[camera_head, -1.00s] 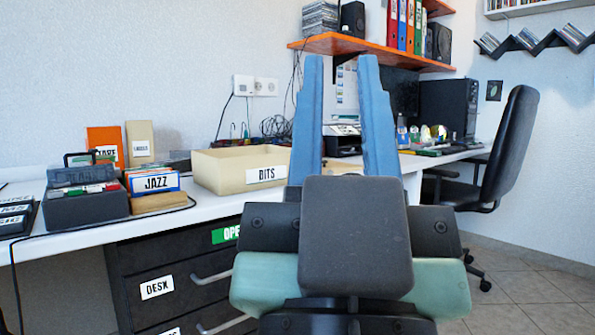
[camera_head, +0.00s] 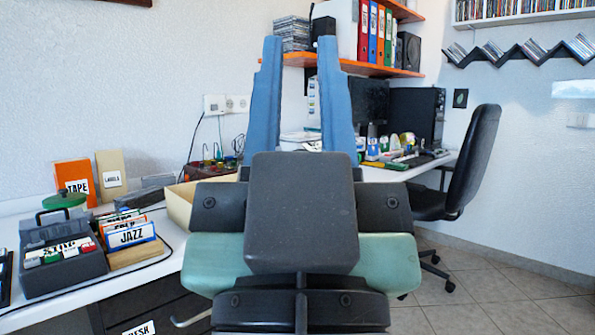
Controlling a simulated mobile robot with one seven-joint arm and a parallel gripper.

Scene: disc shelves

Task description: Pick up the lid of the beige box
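The beige box (camera_head: 178,206) sits on the white desk and is mostly hidden behind my gripper and arm. Only its left end and part of its back rim show. No separate lid can be made out on it in this view. My gripper (camera_head: 298,45) points up and away, with its two blue fingers wide apart and nothing between them. In the picture the fingers cross in front of the desk's back and the orange shelf. I cannot tell how far they are from the box.
Left of the box stand a dark grey card tray (camera_head: 62,258), a JAZZ card holder (camera_head: 131,236), an orange TAPE box (camera_head: 75,180) and a tan LABELS box (camera_head: 112,176). An orange shelf (camera_head: 380,70) overhangs the desk. An office chair (camera_head: 470,165) stands right, by open tiled floor.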

